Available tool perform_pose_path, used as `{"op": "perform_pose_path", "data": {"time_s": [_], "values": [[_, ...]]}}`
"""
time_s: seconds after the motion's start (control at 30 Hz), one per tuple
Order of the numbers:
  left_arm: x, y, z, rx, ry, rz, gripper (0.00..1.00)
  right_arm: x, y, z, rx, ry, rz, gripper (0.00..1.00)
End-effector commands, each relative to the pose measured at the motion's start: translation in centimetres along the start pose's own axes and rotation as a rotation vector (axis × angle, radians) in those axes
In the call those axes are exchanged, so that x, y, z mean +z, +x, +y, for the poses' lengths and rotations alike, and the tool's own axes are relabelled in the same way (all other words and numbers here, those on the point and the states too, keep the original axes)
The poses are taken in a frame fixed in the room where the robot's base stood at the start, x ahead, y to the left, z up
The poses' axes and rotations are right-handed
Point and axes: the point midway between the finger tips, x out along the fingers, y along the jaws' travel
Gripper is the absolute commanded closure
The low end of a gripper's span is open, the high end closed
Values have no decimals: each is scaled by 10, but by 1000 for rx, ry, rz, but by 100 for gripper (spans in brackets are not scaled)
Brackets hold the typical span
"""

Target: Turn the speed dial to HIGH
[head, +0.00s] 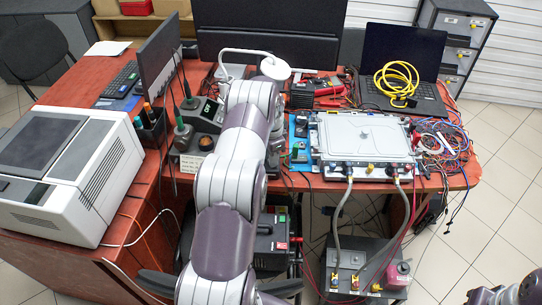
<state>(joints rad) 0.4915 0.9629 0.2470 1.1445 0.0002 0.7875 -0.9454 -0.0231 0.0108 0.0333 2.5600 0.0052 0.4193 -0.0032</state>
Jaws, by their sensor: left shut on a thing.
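My left arm reaches up the middle of the head view to the front of the bench. Its gripper (283,150) is small and partly covered by my own arm. It is low beside a blue device (300,145), left of the large grey metal case. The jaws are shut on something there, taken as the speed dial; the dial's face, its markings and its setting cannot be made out. My right gripper is not in view; only a part of my right arm shows at the lower right corner.
The grey metal case (365,137) has grey hoses (342,205) running down to a floor unit (350,262). Tangled wires (445,142) lie at its right. A grey-white machine (70,165) fills the bench's left. A laptop (402,50) with a yellow cable stands behind.

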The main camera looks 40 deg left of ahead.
Motion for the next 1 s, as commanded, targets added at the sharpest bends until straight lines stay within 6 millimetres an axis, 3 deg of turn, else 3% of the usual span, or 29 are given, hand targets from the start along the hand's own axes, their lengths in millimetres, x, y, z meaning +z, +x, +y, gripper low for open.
{"op": "perform_pose_path", "data": {"time_s": [0.03,0.1,0.47,0.73,0.8,0.9,1.0], "values": [[-1,-1,-1,-4,1,3,68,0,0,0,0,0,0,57],[-1,-1,-1,-3,1,2,49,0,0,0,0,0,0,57],[-1,-8,-1,-2,0,1,49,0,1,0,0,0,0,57],[-1,-76,-1,-5,0,3,49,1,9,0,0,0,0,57],[-1,-102,0,-2,0,1,49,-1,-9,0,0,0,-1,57],[-1,-122,0,-1,0,0,49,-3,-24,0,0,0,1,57],[-1,-128,0,-1,1,0,49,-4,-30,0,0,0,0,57]]}}
